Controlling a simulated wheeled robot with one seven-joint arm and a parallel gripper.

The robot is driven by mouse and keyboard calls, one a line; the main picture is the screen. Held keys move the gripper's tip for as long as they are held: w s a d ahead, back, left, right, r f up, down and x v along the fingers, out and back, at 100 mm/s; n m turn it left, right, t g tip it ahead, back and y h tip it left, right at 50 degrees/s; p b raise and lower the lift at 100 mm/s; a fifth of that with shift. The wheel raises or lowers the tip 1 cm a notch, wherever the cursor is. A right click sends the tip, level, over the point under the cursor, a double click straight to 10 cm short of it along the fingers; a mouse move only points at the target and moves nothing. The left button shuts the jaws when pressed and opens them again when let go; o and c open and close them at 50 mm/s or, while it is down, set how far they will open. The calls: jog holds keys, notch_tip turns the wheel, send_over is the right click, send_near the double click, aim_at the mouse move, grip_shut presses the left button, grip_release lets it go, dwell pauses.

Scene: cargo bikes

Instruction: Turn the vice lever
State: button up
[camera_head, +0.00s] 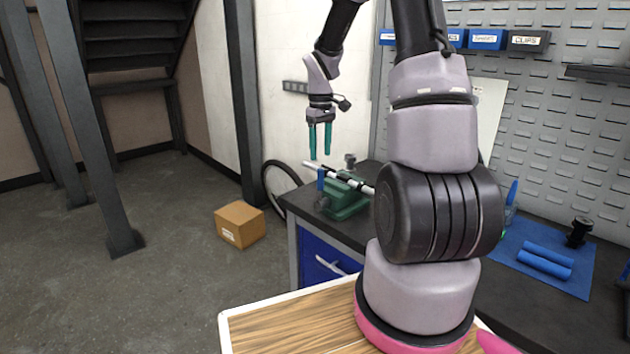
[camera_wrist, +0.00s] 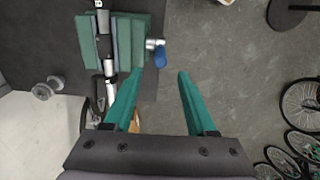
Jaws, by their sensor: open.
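A green vice (camera_head: 345,200) stands at the near left corner of the dark workbench. A black and white rod lies across it. A short lever with a blue end (camera_head: 320,178) sticks out from the vice's left side. In the wrist view, the vice (camera_wrist: 105,42) is at the upper left, and the lever's blue end (camera_wrist: 160,57) shows just beyond my fingertips, between their lines and nearer the left one. My gripper (camera_head: 319,152) is open and empty, its two green fingers pointing down above the lever, apart from it.
The workbench (camera_head: 361,237) has blue drawers below. A blue mat (camera_head: 575,275) with blue rolls and a black object lies to the right. A cardboard box (camera_head: 240,225) sits on the floor, and a wheel (camera_head: 279,182) stands behind the bench. The floor at left is mostly clear.

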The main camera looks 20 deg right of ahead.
aim_at(320, 187)
notch_tip(320, 187, down, 10)
jog(key=shift+f, duration=0.1)
jog(key=shift+s, duration=0.1)
grip_shut()
dwell(1.6)
